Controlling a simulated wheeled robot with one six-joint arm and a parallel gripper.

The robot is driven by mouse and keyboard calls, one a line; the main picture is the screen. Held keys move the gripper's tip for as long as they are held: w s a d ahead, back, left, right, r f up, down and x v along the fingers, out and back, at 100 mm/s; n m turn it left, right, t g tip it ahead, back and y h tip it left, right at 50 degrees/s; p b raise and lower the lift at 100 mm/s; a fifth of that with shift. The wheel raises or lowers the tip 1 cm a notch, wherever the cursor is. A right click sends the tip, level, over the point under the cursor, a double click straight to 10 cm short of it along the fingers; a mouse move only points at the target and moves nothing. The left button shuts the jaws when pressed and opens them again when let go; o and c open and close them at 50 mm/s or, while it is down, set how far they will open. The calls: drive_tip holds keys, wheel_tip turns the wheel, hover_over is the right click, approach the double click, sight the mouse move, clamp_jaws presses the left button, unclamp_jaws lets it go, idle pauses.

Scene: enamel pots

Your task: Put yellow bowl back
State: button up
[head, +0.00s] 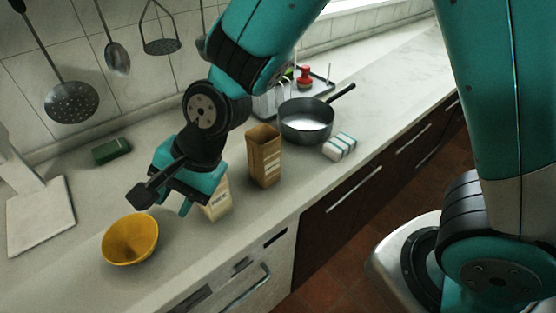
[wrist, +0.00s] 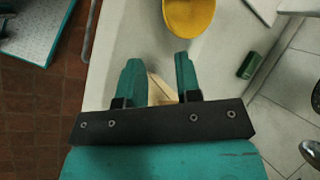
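The yellow bowl (head: 130,240) stands upright on the counter at the lower left of the head view, close to the front edge. In the wrist view the bowl (wrist: 190,16) is at the top, partly cut off by the frame, beyond my fingertips. My gripper (head: 166,207) is above the counter, to the right of the bowl and apart from it. In the wrist view my gripper (wrist: 158,62) has its two fingers spread with nothing between the tips. A pale carton (head: 217,198) stands just right of my gripper, partly hidden behind it.
A brown open carton (head: 264,158) stands right of the pale one. A dark pan (head: 307,120) and a striped block (head: 340,146) are further right. A green block (head: 111,151) lies by the wall. A white board (head: 41,215) is at far left. Utensils hang above.

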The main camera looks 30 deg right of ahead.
drive_tip(key=s+d+r+n+h, duration=0.1)
drive_tip(key=s+d+r+n, duration=0.4)
drive_tip(key=d+n, duration=0.2)
drive_tip(key=s+d+r+n+g+h, duration=0.1)
drive_tip(key=s+d+r+n, duration=0.5)
drive_tip(key=d+n, duration=0.1)
drive_tip(key=shift+s+d+r+n, duration=0.25)
drive_tip(key=shift+d+n, duration=0.15)
drive_tip(key=shift+d, duration=0.15)
drive_tip(key=shift+o, duration=0.5)
drive_tip(key=shift+w, duration=0.1)
